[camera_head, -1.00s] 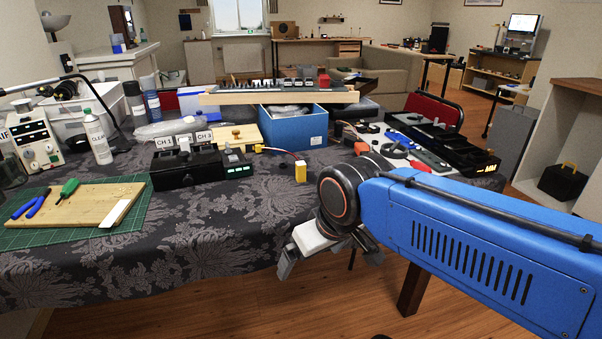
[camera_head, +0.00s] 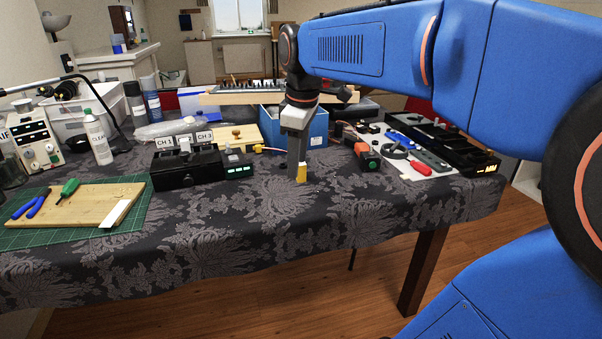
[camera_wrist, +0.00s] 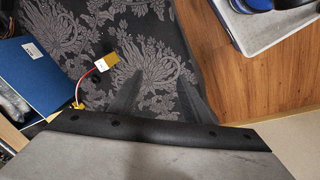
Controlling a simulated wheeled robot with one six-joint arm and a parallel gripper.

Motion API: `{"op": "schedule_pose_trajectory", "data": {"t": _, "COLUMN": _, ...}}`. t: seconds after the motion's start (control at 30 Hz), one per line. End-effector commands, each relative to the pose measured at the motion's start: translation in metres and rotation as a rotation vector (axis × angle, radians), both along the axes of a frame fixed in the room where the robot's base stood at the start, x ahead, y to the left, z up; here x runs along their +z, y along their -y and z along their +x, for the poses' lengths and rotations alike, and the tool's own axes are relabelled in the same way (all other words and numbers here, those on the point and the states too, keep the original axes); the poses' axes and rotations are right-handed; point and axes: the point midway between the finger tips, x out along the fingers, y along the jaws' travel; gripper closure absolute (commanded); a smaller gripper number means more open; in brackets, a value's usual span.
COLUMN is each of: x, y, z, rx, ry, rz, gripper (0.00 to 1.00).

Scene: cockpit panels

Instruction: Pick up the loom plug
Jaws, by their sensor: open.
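The loom plug (camera_head: 301,174) is a small yellow block on the patterned tablecloth, in front of the blue box, partly hidden by my gripper in the head view. In the wrist view the plug (camera_wrist: 107,62) lies flat with a white end and red and white wires leading to a yellow connector (camera_wrist: 78,105). My gripper (camera_head: 296,172) points down over the table at the plug. In the wrist view its two dark fingers (camera_wrist: 162,97) are apart with only cloth between them. The plug lies outside them, left of the left finger.
A blue box (camera_head: 315,131) stands behind the plug. A black switch panel (camera_head: 187,168) with a green-lit unit (camera_head: 238,171) is to the left. A black and orange device (camera_head: 367,156) and a black tray (camera_head: 470,158) are to the right. The cloth in front is clear.

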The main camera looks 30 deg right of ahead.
Motion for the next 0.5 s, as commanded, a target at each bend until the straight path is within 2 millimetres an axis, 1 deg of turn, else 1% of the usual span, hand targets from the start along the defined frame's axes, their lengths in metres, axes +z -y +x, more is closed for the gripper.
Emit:
{"op": "schedule_pose_trajectory", "data": {"t": 0.03, "x": 0.007, "y": 0.008, "z": 0.016, "rx": 0.045, "ry": -0.02, "rz": -0.007, "gripper": 0.56}}
{"op": "schedule_pose_trajectory", "data": {"t": 0.3, "x": 0.038, "y": 0.052, "z": 0.082, "rx": 0.326, "ry": -0.116, "rz": -0.028, "gripper": 0.56}}
{"op": "schedule_pose_trajectory", "data": {"t": 0.4, "x": 0.044, "y": 0.068, "z": 0.101, "rx": 0.417, "ry": -0.145, "rz": -0.027, "gripper": 0.56}}
{"op": "schedule_pose_trajectory", "data": {"t": 0.5, "x": 0.049, "y": 0.08, "z": 0.115, "rx": 0.488, "ry": -0.164, "rz": -0.025, "gripper": 0.56}}
